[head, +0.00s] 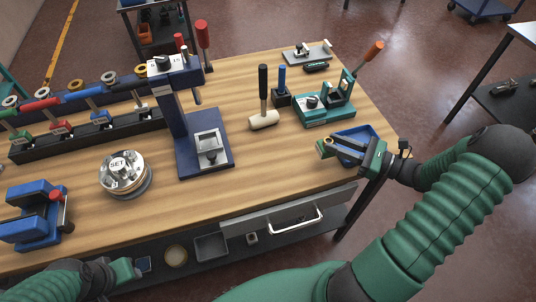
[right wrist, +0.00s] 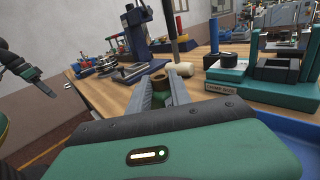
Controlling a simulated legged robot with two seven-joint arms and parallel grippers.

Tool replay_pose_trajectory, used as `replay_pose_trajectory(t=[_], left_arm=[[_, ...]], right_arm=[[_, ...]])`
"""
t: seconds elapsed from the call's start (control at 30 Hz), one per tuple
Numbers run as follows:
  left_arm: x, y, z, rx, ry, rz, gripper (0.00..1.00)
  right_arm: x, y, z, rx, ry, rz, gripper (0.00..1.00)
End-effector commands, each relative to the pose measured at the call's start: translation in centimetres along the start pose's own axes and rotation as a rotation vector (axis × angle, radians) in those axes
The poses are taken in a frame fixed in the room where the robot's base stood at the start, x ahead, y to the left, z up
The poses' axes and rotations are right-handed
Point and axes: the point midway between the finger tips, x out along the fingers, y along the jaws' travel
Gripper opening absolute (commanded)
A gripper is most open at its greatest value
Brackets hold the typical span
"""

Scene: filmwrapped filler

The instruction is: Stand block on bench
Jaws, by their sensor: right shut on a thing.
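My right gripper (head: 328,147) is over the right end of the wooden bench (head: 340,85), above a blue tray (head: 366,131). It is shut on a small brownish piece with a round opening in its top, probably the block (right wrist: 159,79), which shows between the fingertips in the right wrist view. The fingers and the arm hide most of it, so I cannot tell its full shape. It appears to be held above the bench top. My left gripper (head: 128,269) is low at the bench's front edge; its fingers are too unclear to read.
A teal fixture (head: 325,112), a mallet (head: 264,119) and a blue press (head: 205,158) stand on the bench. A round metal "SET" piece (head: 124,172) and a blue vise (head: 32,220) are at left. Bare wood lies between the press and the tray. A drawer (head: 290,222) is below.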

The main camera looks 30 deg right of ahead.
Motion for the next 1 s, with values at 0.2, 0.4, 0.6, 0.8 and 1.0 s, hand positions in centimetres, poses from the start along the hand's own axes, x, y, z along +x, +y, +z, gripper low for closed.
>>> replay_pose_trajectory(t=[0.2,0.4,0.6,0.8,1.0], left_arm=[[-0.6,0.0,-0.1,0.000,-0.001,0.000,0.36],[-0.7,0.0,-0.1,0.000,-0.001,0.000,0.36],[-0.8,0.0,-0.1,0.000,0.000,0.000,0.36],[-0.3,0.0,0.0,0.000,-0.001,0.000,0.36],[-0.3,0.0,-0.1,0.000,0.000,0.000,0.36]], right_arm=[[5.2,3.7,-0.3,0.004,-0.003,0.007,0.00],[10.2,6.8,-1.1,0.005,-0.001,0.007,0.00],[12.6,8.3,-1.4,0.005,-0.001,0.004,0.00],[13.0,8.6,-4.7,0.004,-0.002,0.002,0.00],[13.0,8.6,-5.0,0.000,0.000,0.002,0.00]])
